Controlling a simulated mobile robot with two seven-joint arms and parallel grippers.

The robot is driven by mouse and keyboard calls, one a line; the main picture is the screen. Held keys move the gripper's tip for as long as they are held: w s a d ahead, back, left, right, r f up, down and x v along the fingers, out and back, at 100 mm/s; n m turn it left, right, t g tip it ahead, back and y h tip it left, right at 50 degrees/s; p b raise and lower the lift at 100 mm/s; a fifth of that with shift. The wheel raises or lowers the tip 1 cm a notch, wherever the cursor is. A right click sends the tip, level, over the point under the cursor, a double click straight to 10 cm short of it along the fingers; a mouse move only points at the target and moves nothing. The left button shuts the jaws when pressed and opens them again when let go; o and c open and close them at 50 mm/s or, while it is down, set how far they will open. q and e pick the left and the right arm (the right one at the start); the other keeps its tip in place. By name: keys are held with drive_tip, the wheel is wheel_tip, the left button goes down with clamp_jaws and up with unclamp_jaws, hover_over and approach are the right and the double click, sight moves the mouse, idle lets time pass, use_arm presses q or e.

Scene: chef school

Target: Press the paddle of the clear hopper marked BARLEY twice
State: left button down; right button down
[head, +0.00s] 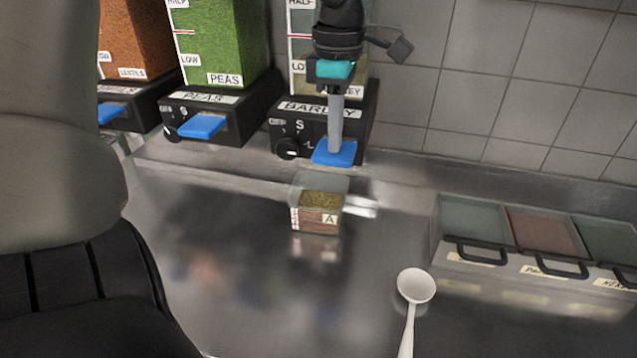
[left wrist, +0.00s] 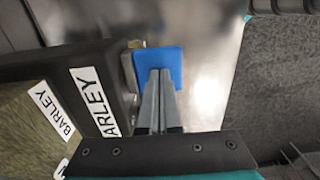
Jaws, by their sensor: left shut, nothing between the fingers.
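The clear hopper marked BARLEY (head: 302,50) stands on a black base (head: 300,120) at the back, partly hidden behind my left gripper. Its blue paddle (head: 335,153) sticks out at the front of the base and also shows in the left wrist view (left wrist: 161,62). My left gripper (head: 336,148) points down, shut and empty, with its fingertips at the paddle; I cannot tell how firmly they touch it. Below the paddle, a small clear container marked A (head: 318,218) holds grain on the metal counter. My right gripper is not in view.
The PEAS hopper (head: 225,45) and the LENTILS hopper (head: 135,40) stand to the left, each with a blue paddle. A white ladle (head: 416,286) lies on the counter at front right. Lidded bins with black handles (head: 480,253) stand at the right.

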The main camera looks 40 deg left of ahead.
use_arm(q)
drive_tip(key=shift+f+b, duration=0.45)
drive_tip(key=shift+f, duration=0.25)
drive_tip(key=shift+r, duration=0.25)
drive_tip(key=shift+r+p, duration=1.65)
drive_tip(key=shift+r, duration=0.4)
wheel_tip(320, 180, up, 5)
drive_tip(key=p, duration=0.3)
drive_tip(key=shift+p, duration=0.4)
